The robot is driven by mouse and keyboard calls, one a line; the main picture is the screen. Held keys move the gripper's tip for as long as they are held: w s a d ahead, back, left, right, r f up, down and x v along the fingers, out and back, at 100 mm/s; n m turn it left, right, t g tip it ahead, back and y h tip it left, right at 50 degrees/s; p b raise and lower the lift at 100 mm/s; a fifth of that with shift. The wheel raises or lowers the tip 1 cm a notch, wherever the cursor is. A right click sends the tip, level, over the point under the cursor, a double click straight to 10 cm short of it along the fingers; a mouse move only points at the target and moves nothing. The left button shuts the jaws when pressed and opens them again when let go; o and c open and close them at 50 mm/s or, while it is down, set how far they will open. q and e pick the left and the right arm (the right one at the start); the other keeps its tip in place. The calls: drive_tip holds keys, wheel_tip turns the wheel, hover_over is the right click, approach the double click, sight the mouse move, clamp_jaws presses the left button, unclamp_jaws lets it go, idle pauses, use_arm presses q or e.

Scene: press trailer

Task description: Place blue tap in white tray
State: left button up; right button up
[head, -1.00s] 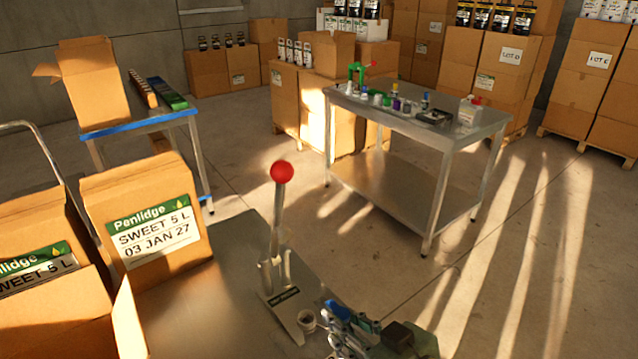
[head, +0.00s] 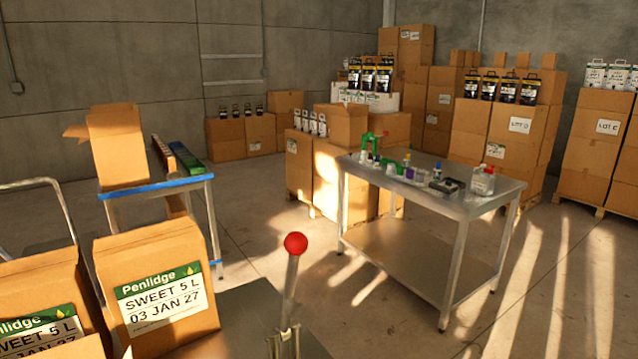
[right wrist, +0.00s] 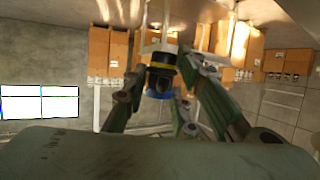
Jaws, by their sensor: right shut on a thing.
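In the right wrist view my right gripper (right wrist: 161,84) is shut on the blue tap (right wrist: 158,92), a small piece with a blue part, a dark body and a yellow band. The fingers press on it from both sides, and a dark green finger link hides part of the scene. My right gripper is below the head view and does not show there. My left gripper is in neither view. I cannot make out a white tray for certain in either view.
A red-knobbed lever press (head: 295,243) stands on the near bench, beside a Penlidge carton (head: 160,285). A steel table (head: 470,203) with small coloured parts, a dark flat device (head: 447,186) and a clear bottle (head: 484,181) stands beyond. Open floor lies right of it.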

drive_tip(key=s+d+r+m+g+h, duration=0.1)
drive_tip(key=s+r+m+g+h, duration=0.2)
drive_tip(key=s+m+h, duration=0.15)
drive_tip(key=w+f+n+t+y, duration=0.2)
drive_tip(key=w+n+y, duration=0.1)
drive_tip(key=w+a+f+n+t+y, duration=0.1)
drive_tip(key=shift+w+n+y, duration=0.3)
drive_tip(key=shift+n+y, duration=0.05)
drive_tip(key=s+a+n+y+p, duration=0.1)
drive_tip(key=s+a+n+y, duration=0.1)
drive_tip(key=a+n+y, duration=0.9)
drive_tip(key=shift+r+n+y, duration=0.2)
drive_tip(key=shift+n+y, duration=0.7)
drive_tip(key=shift+y, duration=0.8)
